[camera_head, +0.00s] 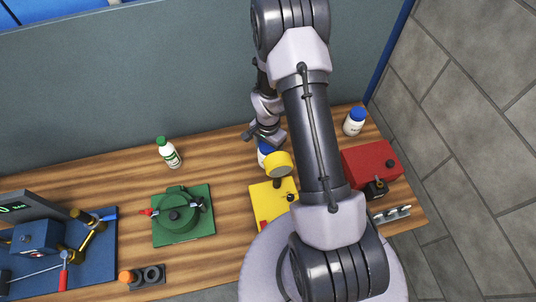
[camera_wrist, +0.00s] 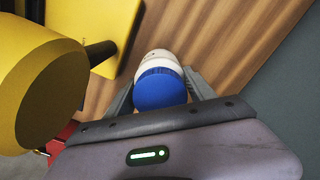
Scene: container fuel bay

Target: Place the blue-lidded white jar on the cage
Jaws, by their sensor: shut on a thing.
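A white jar with a blue lid (camera_wrist: 160,88) is between the fingers of my gripper (camera_wrist: 159,80) in the wrist view, and the gripper is shut on it. In the head view my gripper (camera_head: 265,136) is at the back of the wooden bench, and the held jar (camera_head: 262,158) shows in part behind a yellow knob. I cannot tell whether the jar touches the bench. A second blue-lidded white jar (camera_head: 354,121) stands upright at the back right. I cannot make out a cage in either view.
The yellow knob (camera_head: 278,164) stands close beside the held jar, over a yellow plate (camera_head: 264,205). A red box (camera_head: 371,162) is to the right. A green-capped bottle (camera_head: 168,152) and a green fixture (camera_head: 180,215) are to the left. A grey panel (camera_head: 150,85) closes the back.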

